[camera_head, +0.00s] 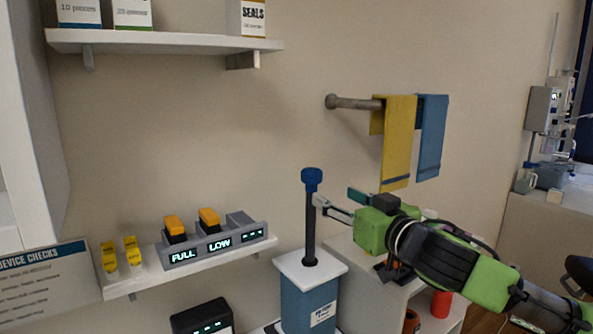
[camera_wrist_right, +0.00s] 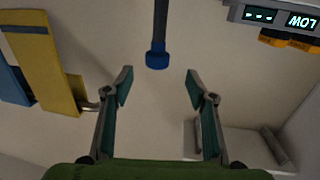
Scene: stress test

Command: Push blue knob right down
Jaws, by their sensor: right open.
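The blue knob (camera_head: 312,179) sits on top of a dark upright rod (camera_head: 310,228) that rises from a blue box with a white top (camera_head: 309,290). My right gripper (camera_head: 335,203) comes in from the right, just right of the rod and slightly below the knob in the head view. In the right wrist view the knob (camera_wrist_right: 157,59) lies ahead of my gripper (camera_wrist_right: 157,80), centred between its two open fingertips and apart from both. Nothing is held. My left gripper is not in view.
A shelf (camera_head: 150,275) left of the box carries a grey device (camera_head: 213,246) with orange switches and displays reading FULL and LOW. Yellow and blue towels (camera_head: 396,140) hang from a wall bar above my right arm. A white cabinet (camera_head: 362,262) stands behind the box.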

